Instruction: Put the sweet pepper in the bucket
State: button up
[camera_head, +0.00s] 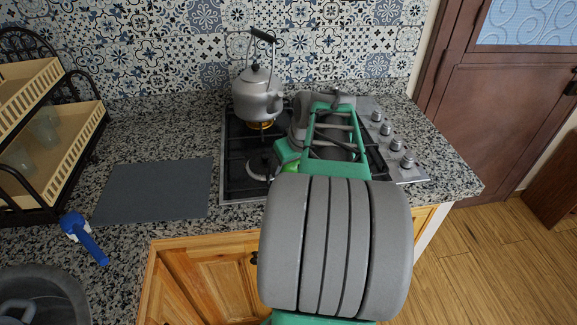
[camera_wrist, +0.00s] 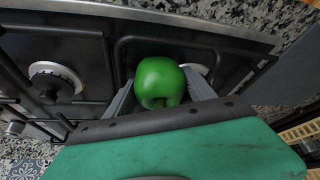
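The sweet pepper (camera_wrist: 160,82) is green and round. In the wrist view it sits between the two fingers of my gripper (camera_wrist: 160,80), over the black stove grate. The fingers lie close along both sides of it; whether they press on it cannot be told. In the head view only a small green patch of the pepper (camera_head: 292,171) shows beside my arm, which hides most of the gripper. A dark grey round vessel (camera_head: 68,292) is cut off at the lower left of the head view; I cannot tell whether it is the bucket or a basin.
A metal kettle (camera_head: 257,95) stands on a lit burner at the back of the stove (camera_head: 240,185). A grey mat (camera_head: 155,192) lies left of the stove. A blue-and-white object (camera_head: 86,239) and a rack with glasses (camera_head: 50,150) are further left.

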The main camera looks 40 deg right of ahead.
jog(key=shift+r, duration=0.1)
jog(key=c, duration=0.9)
